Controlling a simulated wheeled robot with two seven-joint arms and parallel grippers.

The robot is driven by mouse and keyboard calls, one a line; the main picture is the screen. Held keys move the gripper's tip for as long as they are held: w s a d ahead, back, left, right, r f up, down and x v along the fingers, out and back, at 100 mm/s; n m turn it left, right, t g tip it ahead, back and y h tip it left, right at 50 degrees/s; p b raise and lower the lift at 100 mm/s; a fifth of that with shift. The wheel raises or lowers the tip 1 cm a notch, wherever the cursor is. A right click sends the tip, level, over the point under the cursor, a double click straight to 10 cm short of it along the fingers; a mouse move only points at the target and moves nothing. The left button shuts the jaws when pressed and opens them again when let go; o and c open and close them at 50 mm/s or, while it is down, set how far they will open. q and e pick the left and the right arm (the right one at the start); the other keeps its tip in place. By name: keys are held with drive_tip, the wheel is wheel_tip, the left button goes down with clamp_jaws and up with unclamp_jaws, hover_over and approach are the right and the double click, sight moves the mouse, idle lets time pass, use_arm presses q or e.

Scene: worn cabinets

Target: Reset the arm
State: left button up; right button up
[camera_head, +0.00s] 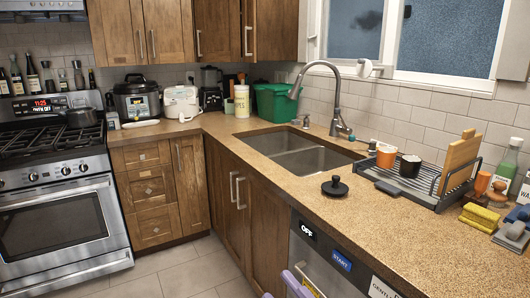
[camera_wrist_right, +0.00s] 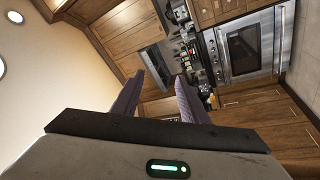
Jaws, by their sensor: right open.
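My right gripper (camera_head: 283,284) shows only in part at the bottom edge of the head view, as pale purple fingers in front of the dishwasher. In the right wrist view its two purple fingers (camera_wrist_right: 160,80) stand apart with nothing between them, so it is open and empty. That view is tilted and looks across the room to the oven and wooden cabinets. The rest of my right arm is out of the head view. My left arm and gripper are in neither view.
The dishwasher front (camera_head: 320,258) and the worktop (camera_head: 400,230) edge are close to my right gripper. A black lid-like object (camera_head: 334,187) lies near the sink (camera_head: 300,152). A dish rack (camera_head: 425,185) stands at right. The floor (camera_head: 170,275) at left is clear.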

drive_tip(key=s+d+f+m+g+h, duration=0.1)
drive_tip(key=s+d+f+m+h, duration=0.1)
drive_tip(key=d+f+m+h, duration=0.3)
drive_tip(key=s+f+m+g, duration=0.1)
drive_tip(key=s+f+m, duration=0.1)
drive_tip(key=f, duration=0.5)
drive_tip(key=s+d+f+m+g+h, duration=0.1)
drive_tip(key=s+d+f+m+h, duration=0.25)
drive_tip(key=f, duration=0.25)
drive_tip(key=s+d+f+m+g+h, duration=0.1)
drive_tip(key=s+d+f+m+g, duration=0.1)
drive_tip(key=s+f, duration=0.4)
drive_tip(key=s+d+f+m+g+h, duration=0.1)
drive_tip(key=s+d+f+m+g, duration=0.1)
drive_tip(key=s+f+m, duration=0.2)
drive_tip(key=shift+s+d+f+g, duration=0.15)
drive_tip(key=shift+s+f+g, duration=0.15)
drive_tip(key=shift+s+f, duration=0.75)
drive_tip(key=shift+r, duration=0.1)
